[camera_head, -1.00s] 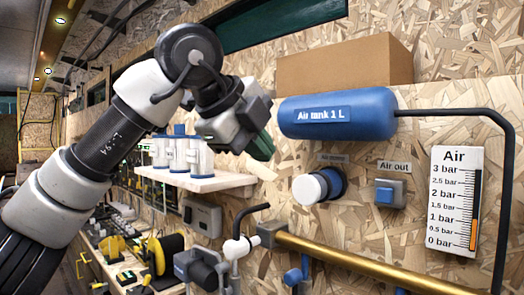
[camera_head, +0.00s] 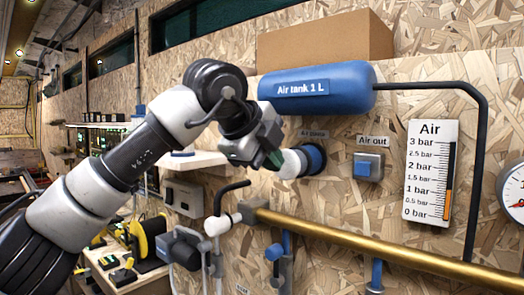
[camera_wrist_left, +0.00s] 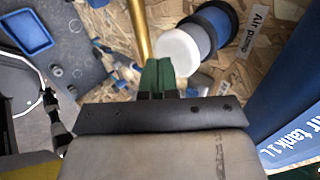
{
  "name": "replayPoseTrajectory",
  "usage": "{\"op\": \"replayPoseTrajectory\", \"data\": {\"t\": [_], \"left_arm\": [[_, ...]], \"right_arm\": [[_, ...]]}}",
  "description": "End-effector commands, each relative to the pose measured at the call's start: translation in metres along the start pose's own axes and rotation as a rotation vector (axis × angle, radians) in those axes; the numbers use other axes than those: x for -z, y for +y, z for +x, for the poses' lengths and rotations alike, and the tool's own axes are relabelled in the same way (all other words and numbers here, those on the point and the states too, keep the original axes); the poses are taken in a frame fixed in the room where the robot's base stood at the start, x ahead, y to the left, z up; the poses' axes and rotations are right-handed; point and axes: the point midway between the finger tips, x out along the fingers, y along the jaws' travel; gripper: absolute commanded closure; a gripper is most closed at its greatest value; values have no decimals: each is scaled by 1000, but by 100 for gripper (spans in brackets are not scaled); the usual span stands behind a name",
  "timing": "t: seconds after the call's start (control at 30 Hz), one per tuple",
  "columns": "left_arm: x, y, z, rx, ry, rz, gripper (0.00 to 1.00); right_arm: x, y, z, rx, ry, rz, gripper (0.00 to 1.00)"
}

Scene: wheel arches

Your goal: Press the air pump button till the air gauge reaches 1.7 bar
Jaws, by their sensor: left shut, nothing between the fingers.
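The air pump button is a white round cap (camera_head: 291,164) on a blue collar with a dark ring, on the chipboard wall under the blue air tank. The cap also shows in the wrist view (camera_wrist_left: 178,50). My left gripper (camera_head: 273,160) is shut and empty. Its dark green fingertips are right at the left side of the cap; in the wrist view the fingertips (camera_wrist_left: 159,64) overlap the cap's edge. I cannot tell whether they touch it. The air gauge (camera_head: 431,174) has an orange column up to roughly 1 bar. My right gripper is not in view.
The blue air tank (camera_head: 325,88) is above the button, with a cardboard box (camera_head: 325,43) behind it. The air out button (camera_head: 368,167) is to the right. A brass pipe (camera_head: 350,237) runs below. A white shelf (camera_head: 200,160) is behind my arm.

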Motion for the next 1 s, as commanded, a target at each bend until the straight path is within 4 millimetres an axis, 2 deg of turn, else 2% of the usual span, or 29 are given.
{"op": "replayPoseTrajectory", "data": {"t": [0.43, 0.9, 1.0], "left_arm": [[0, -4, 4, 0, 0, -1, 100], [0, -27, 28, 0, 0, -1, 100], [0, -27, 31, 3, -1, 0, 100]], "right_arm": [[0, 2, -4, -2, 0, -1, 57], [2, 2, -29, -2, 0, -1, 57], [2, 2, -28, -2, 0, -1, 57]]}}
